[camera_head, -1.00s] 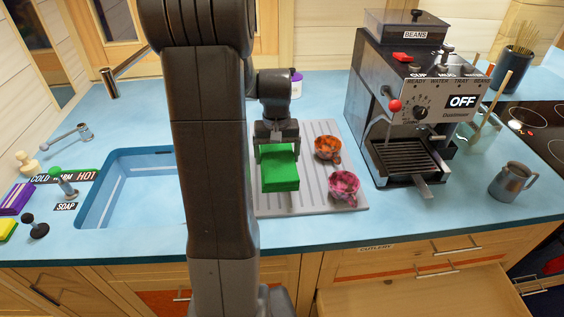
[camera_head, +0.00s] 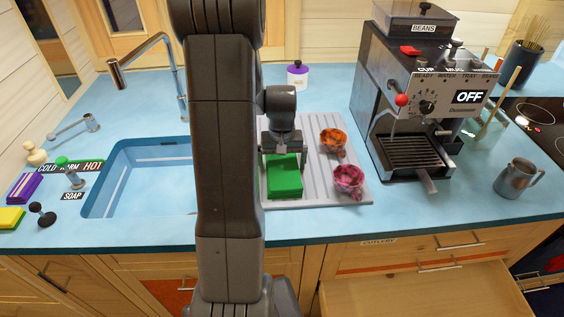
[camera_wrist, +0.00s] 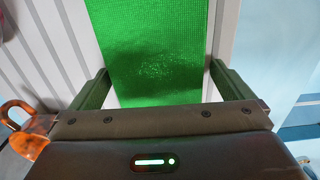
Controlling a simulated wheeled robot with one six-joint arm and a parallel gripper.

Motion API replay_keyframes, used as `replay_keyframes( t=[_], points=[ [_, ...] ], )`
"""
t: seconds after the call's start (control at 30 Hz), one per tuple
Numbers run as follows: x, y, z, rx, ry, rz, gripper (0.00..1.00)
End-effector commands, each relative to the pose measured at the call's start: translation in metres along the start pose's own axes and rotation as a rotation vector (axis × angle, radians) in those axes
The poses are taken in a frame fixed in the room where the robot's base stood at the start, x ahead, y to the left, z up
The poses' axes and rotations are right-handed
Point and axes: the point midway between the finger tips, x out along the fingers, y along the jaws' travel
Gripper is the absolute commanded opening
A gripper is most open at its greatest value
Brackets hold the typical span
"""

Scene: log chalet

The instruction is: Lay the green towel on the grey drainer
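The green towel (camera_head: 284,182), a folded block, is low over the left front part of the grey ribbed drainer (camera_head: 325,190) in the head view. I cannot tell whether its underside touches the drainer. My gripper (camera_head: 283,160) is above it, pointing down, with one finger at each side of the towel. The towel's near end is hidden by my gripper's body.
The coffee machine (camera_head: 420,110) is to the right. The sink (camera_head: 135,180) is to the left, behind my arm. A drawer (camera_head: 430,290) is open below the counter.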

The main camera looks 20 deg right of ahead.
Motion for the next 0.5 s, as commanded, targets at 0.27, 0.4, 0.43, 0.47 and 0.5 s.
replay_keyframes(
  t=[0.27, 0.4, 0.43, 0.47, 0.5],
  points=[
    [-0.006, 0.000, 0.000, 0.000, 0.000, 0.000, 1.00],
    [-0.024, 0.000, -0.001, 0.000, 0.005, 0.001, 1.00],
    [-0.029, 0.000, -0.001, 0.000, 0.006, 0.001, 1.00],
    [-0.036, 0.000, -0.001, 0.000, 0.006, 0.001, 1.00],
    [-0.045, 0.000, -0.002, 0.000, 0.007, 0.001, 1.00]
  ],
)
